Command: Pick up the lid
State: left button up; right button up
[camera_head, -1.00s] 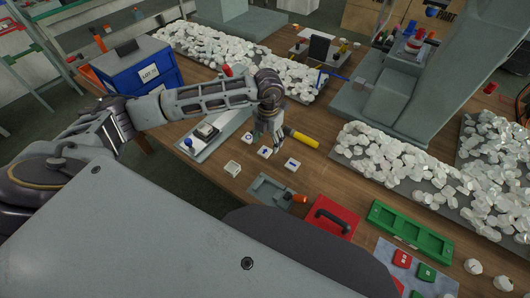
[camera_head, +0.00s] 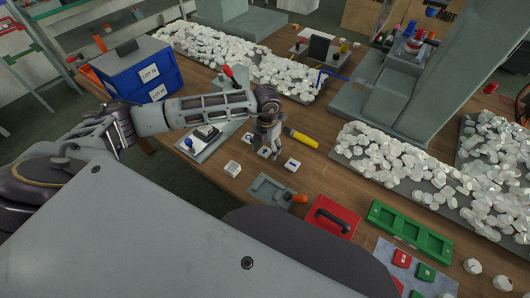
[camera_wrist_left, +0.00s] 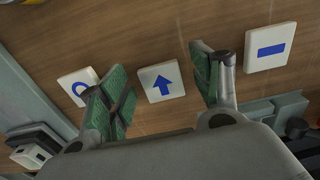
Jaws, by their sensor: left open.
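Three flat white square pieces, which look like lids, lie in a row on the wooden table. In the left wrist view one has a blue ring (camera_wrist_left: 77,86), one a blue arrow (camera_wrist_left: 160,81) and one a blue bar (camera_wrist_left: 270,47). My left gripper (camera_wrist_left: 165,88) is open, its green-padded fingers on either side of the arrow piece. It points down above the row in the head view (camera_head: 270,148) and partly covers the pieces there. Whether the fingertips touch the table is unclear. The bar piece shows clear of it (camera_head: 291,165). My right gripper is not in view.
A yellow-black tool (camera_head: 300,137) lies behind. A grey tray (camera_head: 268,190) and red plate (camera_head: 330,217) are in front. Trays of white parts (camera_head: 400,165) fill the right.

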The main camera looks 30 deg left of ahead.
aim_at(266, 150)
pick_arm(q)
jog(key=c, duration=0.8)
jog(key=shift+r, duration=0.1)
jog(key=shift+r, duration=4.95)
